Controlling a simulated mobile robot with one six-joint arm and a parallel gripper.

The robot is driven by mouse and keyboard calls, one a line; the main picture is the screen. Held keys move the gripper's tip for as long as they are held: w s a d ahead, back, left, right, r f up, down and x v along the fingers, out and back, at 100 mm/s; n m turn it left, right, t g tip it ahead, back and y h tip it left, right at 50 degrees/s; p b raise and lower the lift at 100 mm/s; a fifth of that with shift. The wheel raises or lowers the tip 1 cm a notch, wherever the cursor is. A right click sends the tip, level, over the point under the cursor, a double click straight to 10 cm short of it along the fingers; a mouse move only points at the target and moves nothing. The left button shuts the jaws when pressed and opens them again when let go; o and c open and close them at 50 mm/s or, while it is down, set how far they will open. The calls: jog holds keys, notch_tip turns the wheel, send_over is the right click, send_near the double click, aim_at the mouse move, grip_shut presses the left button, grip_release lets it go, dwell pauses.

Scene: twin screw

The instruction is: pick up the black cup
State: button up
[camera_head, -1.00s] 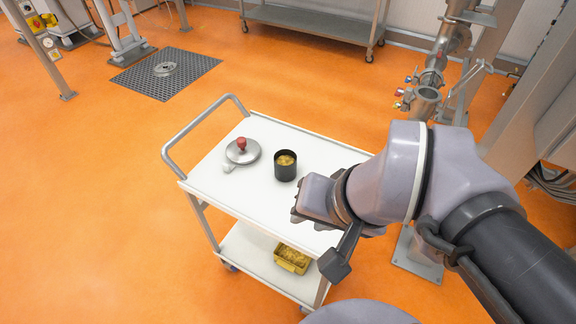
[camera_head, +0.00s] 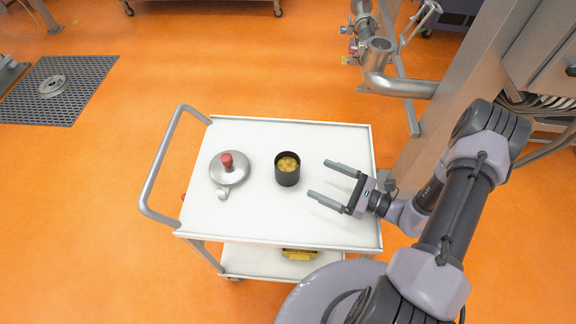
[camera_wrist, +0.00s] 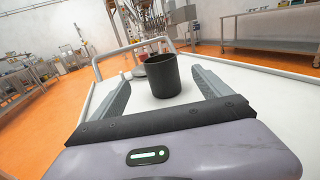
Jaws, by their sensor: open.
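The black cup (camera_head: 287,172) stands upright on the white top of the cart (camera_head: 262,225), with yellowish contents showing inside. In the wrist view the cup (camera_wrist: 163,77) is ahead of my gripper, between the lines of its two fingers. My gripper (camera_head: 326,179) is open and empty, to the right of the cup, with its fingers pointing left toward it. In the head view a gap shows between the fingertips and the cup.
A round metal lid with a red knob (camera_head: 228,168) lies left of the cup. The cart has a raised handle (camera_head: 163,165) at its left. A yellow bin (camera_head: 298,254) sits on the lower shelf. Metal pipes (camera_head: 385,75) stand behind the cart at the right.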

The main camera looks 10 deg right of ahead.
aim_at(277, 159)
jog(key=b+x, duration=0.3)
jog(key=x, duration=1.1)
jog(key=shift+w+a, duration=0.2)
jog(key=shift+a, duration=0.1)
jog(key=c, duration=1.6)
